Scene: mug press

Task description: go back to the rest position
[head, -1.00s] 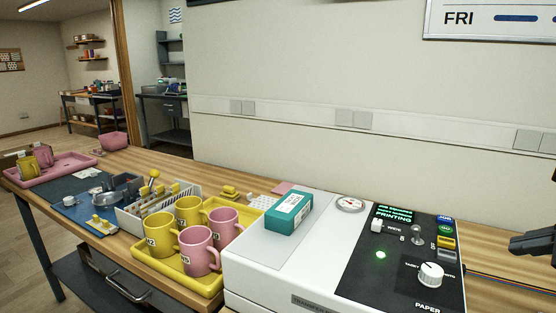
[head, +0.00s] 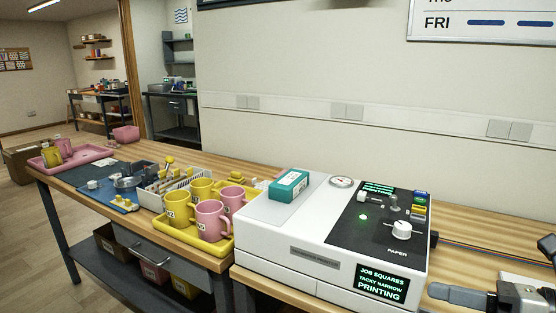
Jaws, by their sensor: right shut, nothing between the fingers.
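My right gripper (head: 443,292) shows at the lower right, over the wooden bench beside the white press machine (head: 290,235). It is shut, with nothing in it, and points left. It sits to the right of the machine's front screen (head: 381,283), which reads "JOB SQUARES TACKY NARROW PRINTING". My left gripper is not in view.
A yellow tray (head: 213,246) with yellow and pink mugs stands left of the machine. A teal box (head: 288,185) lies on the machine. A pink tray (head: 96,153) with mugs is at the far left.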

